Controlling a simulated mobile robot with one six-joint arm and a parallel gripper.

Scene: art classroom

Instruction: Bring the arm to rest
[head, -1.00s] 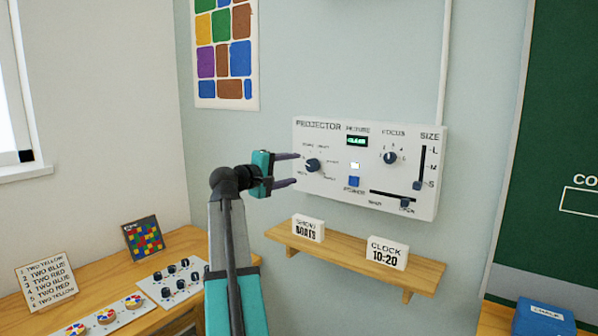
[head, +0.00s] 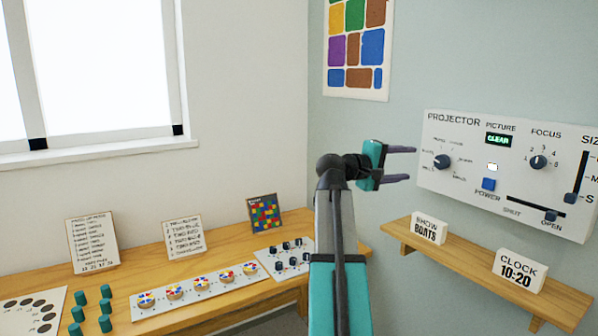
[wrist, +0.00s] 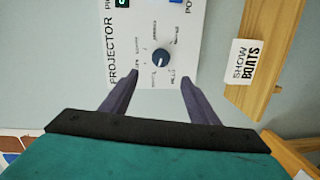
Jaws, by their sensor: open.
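My gripper (head: 413,164) is open and empty, raised in front of the wall and pointing right in the head view. The white projector panel (head: 470,196) is on the wall to its right. Its picture knob (head: 442,162) is nearest to my fingers. In the wrist view the knob (wrist: 160,58) shows beyond and between the two spread fingers (wrist: 153,85), apart from them. The panel display reads CLEAR, and a small white light shows above the blue power button (head: 488,184).
A wooden shelf (head: 470,264) below the panel carries the BOATS sign (head: 429,228) and the CLOCK 10:20 sign (head: 521,270). At left, a wooden table (head: 235,296) holds cards, a row of coloured dials (head: 200,284), a knob board (head: 268,262) and several green cylinders (head: 105,307).

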